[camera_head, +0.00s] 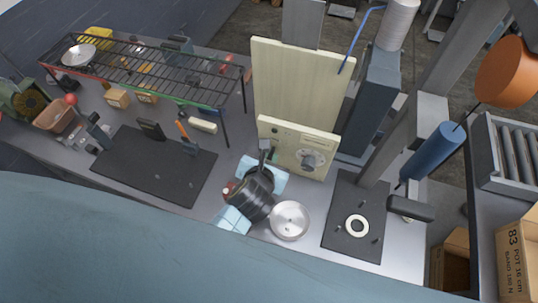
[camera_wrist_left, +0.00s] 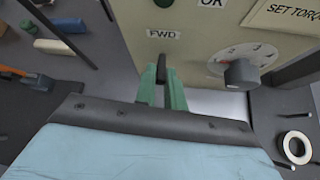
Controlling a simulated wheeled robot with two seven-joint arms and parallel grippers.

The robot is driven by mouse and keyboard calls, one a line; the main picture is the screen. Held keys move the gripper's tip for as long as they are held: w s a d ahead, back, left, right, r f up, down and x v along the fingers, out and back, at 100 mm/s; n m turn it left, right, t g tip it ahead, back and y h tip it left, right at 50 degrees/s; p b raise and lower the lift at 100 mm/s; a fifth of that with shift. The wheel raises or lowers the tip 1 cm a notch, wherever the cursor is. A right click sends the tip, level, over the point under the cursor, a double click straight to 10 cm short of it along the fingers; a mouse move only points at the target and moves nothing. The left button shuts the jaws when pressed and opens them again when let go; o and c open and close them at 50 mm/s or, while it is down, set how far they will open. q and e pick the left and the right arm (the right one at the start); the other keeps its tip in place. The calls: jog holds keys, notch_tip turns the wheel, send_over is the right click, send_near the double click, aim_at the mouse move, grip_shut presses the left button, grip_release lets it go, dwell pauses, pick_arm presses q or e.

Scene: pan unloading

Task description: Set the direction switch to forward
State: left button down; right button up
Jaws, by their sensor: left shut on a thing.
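The cream control panel (camera_head: 290,135) stands upright at the back of the bench. In the left wrist view, the direction switch (camera_wrist_left: 161,67) is a small black lever just below the panel's "FWD" label (camera_wrist_left: 163,34). My left gripper (camera_wrist_left: 162,88) has its green fingers shut on the lever, one on each side. In the head view, my left gripper (camera_head: 269,154) is at the panel's lower left, and the lever cannot be made out there. My right gripper is not in view.
A numbered dial with a dark knob (camera_wrist_left: 241,74) is right of the switch. A round metal pan (camera_head: 289,220) stands in front of the panel. A black mat (camera_head: 352,215) with a white ring lies to the right. A wire rack (camera_head: 160,72) is at the left.

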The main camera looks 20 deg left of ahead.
pick_arm(q)
jog(key=shift+w+r+g, duration=0.2)
jog(key=shift+r+g, duration=0.2)
jog(key=shift+g, duration=0.7)
jog(key=shift+w+r+g, duration=0.15)
jog(key=shift+r+g, duration=0.2)
jog(key=shift+g, duration=0.75)
jog(key=c, duration=1.5)
grip_release()
jog(key=shift+r, duration=0.1)
jog(key=b+v, duration=0.1)
jog(key=v, duration=1.2)
jog(key=shift+d+r, duration=0.1)
jog(key=shift+r, duration=0.05)
